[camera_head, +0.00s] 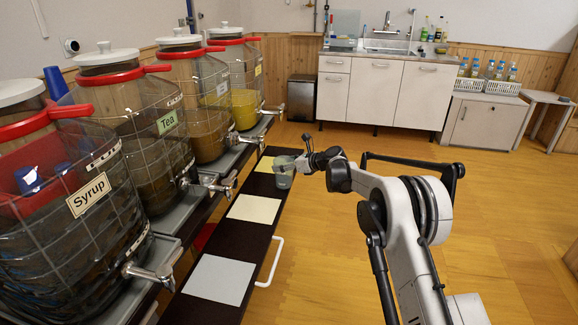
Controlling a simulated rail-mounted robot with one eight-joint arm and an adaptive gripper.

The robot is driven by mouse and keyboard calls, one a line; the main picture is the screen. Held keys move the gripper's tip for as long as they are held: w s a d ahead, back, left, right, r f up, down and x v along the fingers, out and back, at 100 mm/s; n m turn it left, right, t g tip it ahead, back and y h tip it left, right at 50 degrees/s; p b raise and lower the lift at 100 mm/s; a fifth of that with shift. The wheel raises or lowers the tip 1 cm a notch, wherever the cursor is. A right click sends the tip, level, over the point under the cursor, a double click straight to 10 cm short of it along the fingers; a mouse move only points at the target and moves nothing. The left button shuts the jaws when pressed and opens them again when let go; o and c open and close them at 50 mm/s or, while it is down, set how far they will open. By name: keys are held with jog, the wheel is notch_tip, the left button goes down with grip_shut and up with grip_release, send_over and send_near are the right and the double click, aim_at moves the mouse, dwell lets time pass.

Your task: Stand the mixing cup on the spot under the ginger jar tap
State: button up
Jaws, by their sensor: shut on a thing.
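My gripper (303,160) is shut on the mixing cup (284,180), a small grey-green see-through cup, held upright at the far part of the dark shelf. I cannot tell whether the cup's base touches the shelf. A pale yellow spot (264,165) lies just left of the cup. A cream spot (254,209) and a light grey spot (218,280) lie nearer. The third jar (205,130) has a white label and the farthest jar (243,90) a yellow one. Both labels are too small to read, so I cannot tell which is ginger.
The syrup jar (70,220) and the tea jar (150,150) stand nearest on the left, their metal taps jutting toward the dark shelf (226,240). A white handle (275,262) sticks out from the shelf's right edge.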

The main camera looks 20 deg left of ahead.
jog(key=a, duration=0.7)
jog(key=shift+s+a+b, duration=0.25)
jog(key=shift+s+b, duration=0.1)
jog(key=shift+b, duration=0.1)
jog(key=shift+f+b, duration=0.5)
dwell(1.8)
jog(key=o, duration=1.1)
jog(key=shift+c, duration=0.2)
jog(key=shift+d+r, duration=0.1)
jog(key=shift+d, duration=0.05)
jog(key=p+v, duration=0.1)
jog(key=v, duration=0.6)
jog(key=shift+d, duration=0.3)
dwell(0.8)
jog(key=shift+s+r, duration=0.15)
jog(key=v, duration=1.2)
